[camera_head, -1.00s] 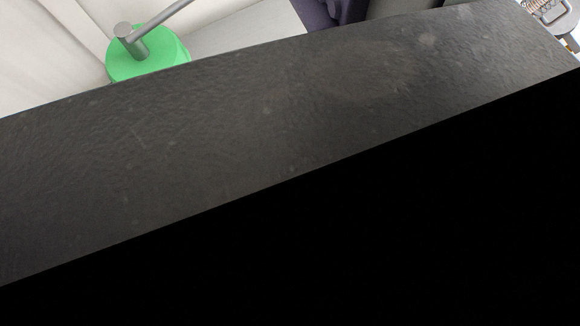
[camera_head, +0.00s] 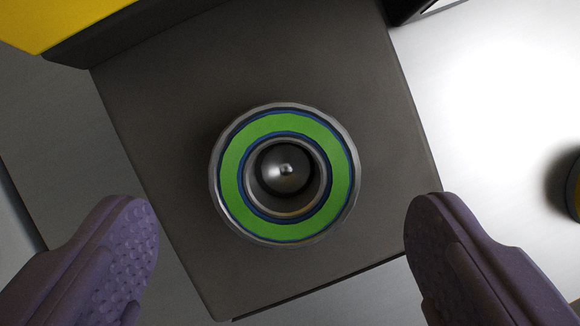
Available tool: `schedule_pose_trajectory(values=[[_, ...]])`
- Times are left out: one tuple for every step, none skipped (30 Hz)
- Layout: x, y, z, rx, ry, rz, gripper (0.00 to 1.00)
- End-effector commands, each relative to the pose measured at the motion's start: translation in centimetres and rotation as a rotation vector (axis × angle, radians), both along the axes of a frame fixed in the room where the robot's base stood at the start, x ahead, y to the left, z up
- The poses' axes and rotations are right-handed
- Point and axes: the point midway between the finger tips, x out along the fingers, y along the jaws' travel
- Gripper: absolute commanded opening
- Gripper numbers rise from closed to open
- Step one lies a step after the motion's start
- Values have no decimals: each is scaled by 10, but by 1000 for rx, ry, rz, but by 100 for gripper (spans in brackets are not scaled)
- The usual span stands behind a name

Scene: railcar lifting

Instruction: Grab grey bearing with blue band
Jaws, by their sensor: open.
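A round grey metal bearing (camera_head: 216,176) sits near the middle of the view on a dark grey plate. Its face carries a wide green ring edged with thin blue lines. A shiny round-tipped post stands in its centre hole. The band looks green rather than blue from above; the bearing's side is hidden. My gripper (camera_head: 281,232) is open, with one purple dimpled finger at the lower left and one at the lower right. The bearing lies between and slightly above the fingers in the picture, and neither finger touches it.
The dark plate (camera_head: 160,110) has free room around the bearing. A yellow block (camera_head: 50,22) with a dark edge is at the top left. A bright pale surface (camera_head: 490,110) lies to the right, with a dark and yellow round thing (camera_head: 574,187) at its right edge.

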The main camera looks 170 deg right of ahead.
Motion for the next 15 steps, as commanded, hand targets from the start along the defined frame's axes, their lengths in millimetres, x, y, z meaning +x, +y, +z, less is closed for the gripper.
schedule_pose_trajectory(values=[[1,-2,-15,-1,2,-2,89],[2,-2,-21,-1,3,-2,89],[4,-2,-27,-1,3,-1,89],[7,-2,-30,0,2,-2,89],[8,-2,-33,0,1,-2,89],[10,-2,-36,0,0,-2,89],[11,-2,-36,0,0,-1,89],[11,-2,-36,0,0,0,89],[11,-1,-35,0,-1,0,89],[11,-1,-35,0,-1,0,89],[11,-1,-34,0,-1,0,89],[11,-1,-34,0,0,0,89],[11,-1,-34,0,0,0,84],[11,-1,-34,0,0,0,77],[11,-1,-34,0,0,0,68]])
